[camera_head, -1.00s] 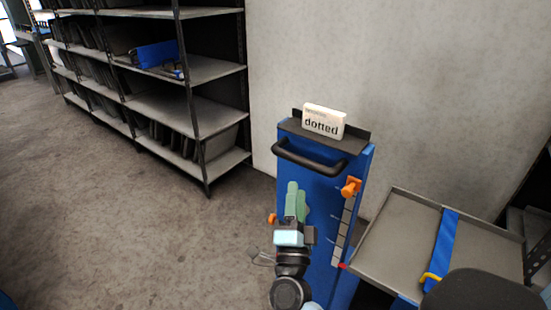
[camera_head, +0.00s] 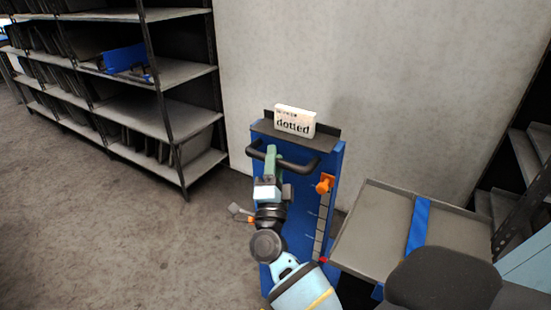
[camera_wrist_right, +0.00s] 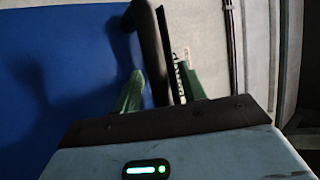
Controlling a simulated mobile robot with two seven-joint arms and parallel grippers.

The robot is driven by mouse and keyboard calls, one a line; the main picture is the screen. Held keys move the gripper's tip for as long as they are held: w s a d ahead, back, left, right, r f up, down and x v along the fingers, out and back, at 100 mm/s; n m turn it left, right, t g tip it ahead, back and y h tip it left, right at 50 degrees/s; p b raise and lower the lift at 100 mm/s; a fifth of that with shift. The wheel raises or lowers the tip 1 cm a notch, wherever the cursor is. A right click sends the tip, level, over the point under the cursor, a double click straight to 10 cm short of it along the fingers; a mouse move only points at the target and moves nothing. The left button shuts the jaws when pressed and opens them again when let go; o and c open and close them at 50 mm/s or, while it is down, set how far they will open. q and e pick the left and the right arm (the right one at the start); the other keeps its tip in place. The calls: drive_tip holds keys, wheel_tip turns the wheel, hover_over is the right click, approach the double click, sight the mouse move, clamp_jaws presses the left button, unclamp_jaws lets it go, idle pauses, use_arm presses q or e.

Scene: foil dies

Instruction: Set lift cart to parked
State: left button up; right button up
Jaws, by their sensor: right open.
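The lift cart (camera_head: 330,170) is a blue upright panel with a black handle (camera_head: 310,166) across its upper front and a sign reading "dotted" (camera_head: 295,121) on top. An orange knob (camera_head: 325,184) sits above a pale marked scale at its right edge. My right gripper (camera_head: 271,152), with green fingers, is open at the left part of the handle. In the right wrist view, the black handle (camera_wrist_right: 152,45) runs between the open fingers; contact cannot be told. My left gripper is not in view.
A grey shelving rack (camera_head: 175,115) with dark items and a blue object (camera_head: 126,60) stands at the left. A bare grey wall (camera_head: 400,90) is behind the cart. A blue strap (camera_head: 418,228) lies across the tray. Open floor (camera_head: 110,240) is at the left front.

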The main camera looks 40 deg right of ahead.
drive_tip(key=shift+w+d+r, duration=0.1)
drive_tip(key=shift+w, duration=0.05)
clamp_jaws()
idle(0.4)
